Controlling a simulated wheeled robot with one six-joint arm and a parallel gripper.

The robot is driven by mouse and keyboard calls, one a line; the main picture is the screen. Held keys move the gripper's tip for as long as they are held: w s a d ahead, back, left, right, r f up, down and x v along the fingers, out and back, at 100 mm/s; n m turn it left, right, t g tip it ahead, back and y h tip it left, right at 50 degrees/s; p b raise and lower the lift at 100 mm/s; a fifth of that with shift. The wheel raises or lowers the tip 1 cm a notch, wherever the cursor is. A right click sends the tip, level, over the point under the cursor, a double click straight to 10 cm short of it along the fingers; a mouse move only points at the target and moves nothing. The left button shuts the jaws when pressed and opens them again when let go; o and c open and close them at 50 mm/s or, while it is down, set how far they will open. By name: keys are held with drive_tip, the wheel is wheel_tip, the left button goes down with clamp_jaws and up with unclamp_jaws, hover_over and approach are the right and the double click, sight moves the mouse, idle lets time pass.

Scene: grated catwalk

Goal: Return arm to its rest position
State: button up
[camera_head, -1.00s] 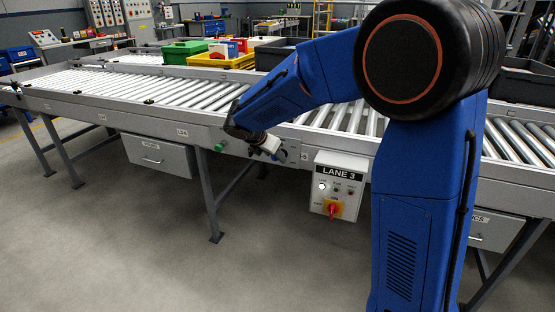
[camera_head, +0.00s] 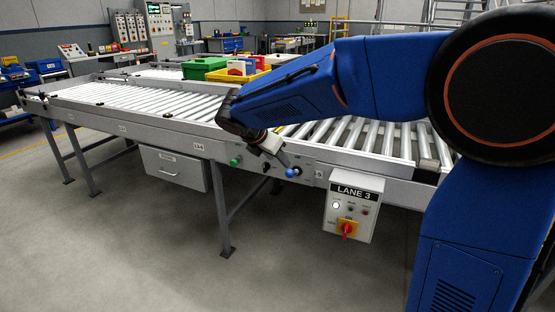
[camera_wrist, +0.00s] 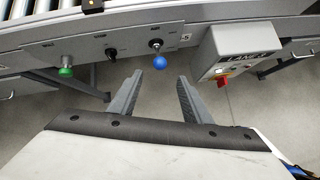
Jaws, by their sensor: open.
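My gripper (camera_wrist: 160,77) is open and empty in the wrist view, with bare floor between its fingers. It points at the side rail of the roller conveyor. A lever with a blue ball knob (camera_wrist: 160,62) is just beyond the fingertips, apart from them. In the head view my gripper (camera_head: 281,160) hangs from my bent blue arm in front of the rail, close to the blue knob (camera_head: 290,172).
The LANE 3 control box (camera_head: 352,208) with a red switch hangs right of my gripper. A green button (camera_head: 234,162) and black knob (camera_wrist: 111,53) sit on the rail. A yellow crate (camera_head: 238,77) stands on the conveyor. The floor in front is clear.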

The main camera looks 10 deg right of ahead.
drive_tip(key=s+d+m+g+y, duration=0.1)
drive_tip(key=s+d+m, duration=0.5)
drive_tip(key=s, duration=0.3)
drive_tip(key=s+d+m+g+y, duration=0.1)
drive_tip(key=s+d+m, duration=0.5)
drive_tip(key=s, duration=0.3)
drive_tip(key=s+d+f+m+y, duration=0.1)
drive_tip(key=s+f+m, duration=0.2)
drive_tip(key=s+m, duration=0.3)
drive_tip(key=s+f+m+t+y, duration=0.1)
drive_tip(key=s+f+m+y, duration=0.1)
drive_tip(key=s+m, duration=0.5)
drive_tip(key=s+f, duration=0.1)
drive_tip(key=s, duration=0.4)
drive_tip(key=shift+s+d+f+y, duration=0.3)
drive_tip(key=shift+d+f, duration=0.05)
